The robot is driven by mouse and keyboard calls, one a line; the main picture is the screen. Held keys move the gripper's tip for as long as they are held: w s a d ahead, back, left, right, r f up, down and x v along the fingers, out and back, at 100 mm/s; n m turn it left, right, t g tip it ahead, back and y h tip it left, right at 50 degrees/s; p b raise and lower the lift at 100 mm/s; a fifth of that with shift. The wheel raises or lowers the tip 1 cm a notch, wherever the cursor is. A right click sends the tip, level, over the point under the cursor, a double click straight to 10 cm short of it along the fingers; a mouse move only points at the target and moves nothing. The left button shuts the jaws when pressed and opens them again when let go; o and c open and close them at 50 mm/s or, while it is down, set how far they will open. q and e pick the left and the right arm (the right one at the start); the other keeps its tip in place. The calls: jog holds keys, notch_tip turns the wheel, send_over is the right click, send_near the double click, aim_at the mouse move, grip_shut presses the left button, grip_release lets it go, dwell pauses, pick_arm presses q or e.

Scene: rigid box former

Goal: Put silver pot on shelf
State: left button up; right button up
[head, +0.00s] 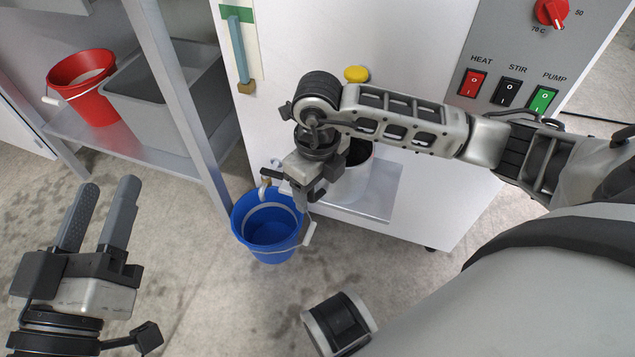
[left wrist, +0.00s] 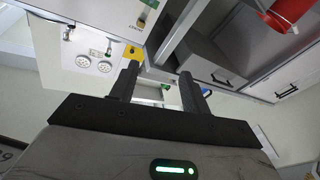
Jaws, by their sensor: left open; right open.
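A silver pot (head: 357,184) with a dark inside stands on the small metal ledge (head: 382,207) of the white machine. My right arm crosses in front of it and hides part of its rim. My right gripper (head: 298,192) points down at the pot's left side, above the blue bucket; its jaws are open, but whether they touch the pot is unclear. My left gripper (head: 108,188) is open and empty at the lower left, far from the pot. Its two fingers also show in the left wrist view (left wrist: 158,75). A metal rack shelf (head: 75,128) is at the upper left.
The rack shelf holds a red bucket (head: 90,95) and a grey bin (head: 150,88). A blue bucket (head: 268,230) is at the foot of the machine (head: 420,50).

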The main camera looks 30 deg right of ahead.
jog(key=shift+r, duration=0.25)
notch_tip(320, 180, up, 5)
jog(key=p, duration=0.2)
jog(key=shift+f+p, duration=0.15)
jog(key=shift+p, duration=0.15)
notch_tip(320, 180, up, 6)
jog(key=shift+p, duration=1.1)
pick_arm(q)
jog(key=shift+s+f+n+g+y, duration=0.15)
jog(key=shift+s+f+g+y, duration=0.15)
jog(key=shift+f+g, duration=0.35)
jog(key=shift+s+f+n+g+y, duration=0.2)
jog(key=shift+s+f+g+y, duration=0.15)
jog(key=shift+f, duration=0.4)
jog(key=shift+s+f+n+g+y, duration=0.15)
jog(key=shift+s+f+g+y, duration=0.15)
jog(key=shift+f+g, duration=0.35)
pick_arm(e)
jog(key=shift+r, duration=0.55)
